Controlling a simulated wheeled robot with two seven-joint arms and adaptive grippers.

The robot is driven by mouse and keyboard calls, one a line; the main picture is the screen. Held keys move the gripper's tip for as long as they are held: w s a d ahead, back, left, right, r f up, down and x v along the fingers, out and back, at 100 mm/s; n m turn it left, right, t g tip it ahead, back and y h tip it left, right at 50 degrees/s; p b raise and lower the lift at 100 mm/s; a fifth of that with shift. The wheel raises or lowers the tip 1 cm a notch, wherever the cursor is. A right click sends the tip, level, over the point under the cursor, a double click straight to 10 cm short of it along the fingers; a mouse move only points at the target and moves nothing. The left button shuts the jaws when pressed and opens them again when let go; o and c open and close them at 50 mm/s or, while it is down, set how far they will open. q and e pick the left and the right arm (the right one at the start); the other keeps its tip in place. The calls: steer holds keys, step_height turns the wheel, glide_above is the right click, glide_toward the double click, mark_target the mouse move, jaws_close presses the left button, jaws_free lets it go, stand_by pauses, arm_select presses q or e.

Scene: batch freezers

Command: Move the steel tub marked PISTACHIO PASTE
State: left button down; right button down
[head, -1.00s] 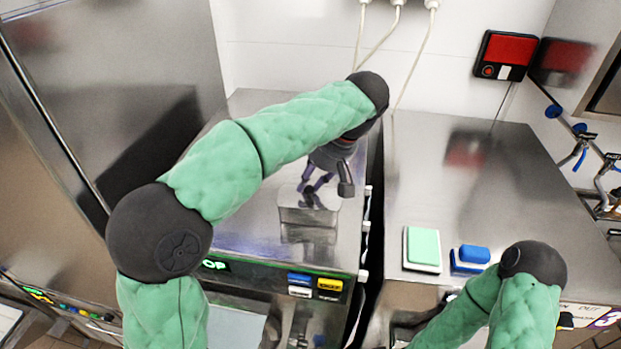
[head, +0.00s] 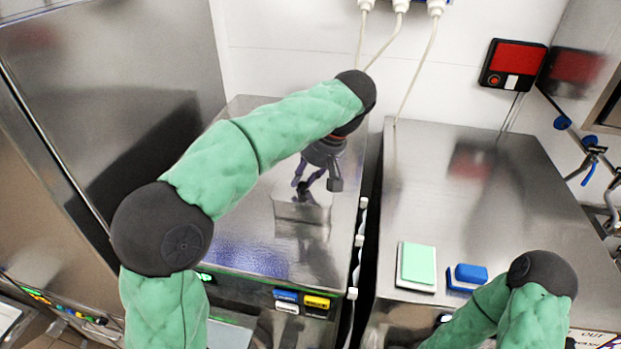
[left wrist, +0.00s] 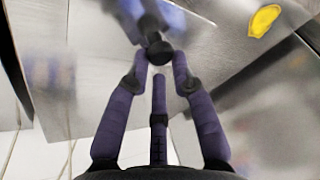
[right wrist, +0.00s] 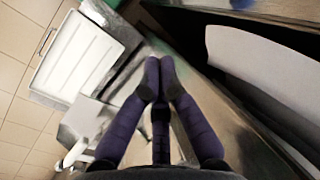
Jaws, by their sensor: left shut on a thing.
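A small steel tub (head: 302,214) is at the left freezer's steel top, in the head view. It mirrors its surroundings, and no marking on it is readable.
The left freezer top (head: 240,240) has bare room in front of the tub. A gap separates it from the right steel top (head: 480,200), which holds a green pad (head: 418,264) and a blue block (head: 471,273). White cables (head: 415,65) hang on the wall behind.

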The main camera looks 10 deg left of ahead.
arm_select(q)
steer(key=shift+w+a+f, duration=0.1)
steer(key=shift+w, duration=0.6)
steer(key=c, duration=1)
jaws_free()
steer(key=shift+a, duration=0.1)
steer(key=shift+v, duration=6.05)
steer(key=shift+w, duration=0.1)
